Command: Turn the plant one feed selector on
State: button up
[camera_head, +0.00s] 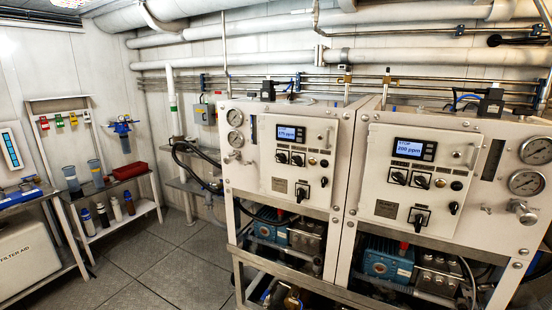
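Two white watermaker units stand side by side; I cannot read which one is plant one. The left unit's panel (291,125) has a lit display (290,133) that seems to read 175 ppm. Below it are two small black selectors (281,157) and a larger black selector (302,191). The right unit's panel (380,140) has a display (410,149) reading STOP and 200 ppm. Two small selectors (399,177) and a larger one (419,217) sit below it. Selector labels and exact knob positions are too small to read. My gripper is not in view.
Blue pumps (382,259) sit beneath the units, on a low frame. Pipes (420,60) run along the wall above. At left are a shelf with bottles (103,212), a red tray (130,170) and a workbench (30,196). Grey tiled floor (160,270) is clear left of the units.

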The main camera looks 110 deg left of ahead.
aim_at(281, 157)
jog(key=u, duration=0.3)
jog(key=i, duration=0.4)
jog(key=u, duration=4.75)
jog(key=i, duration=1.2)
jog(key=z, duration=0.65)
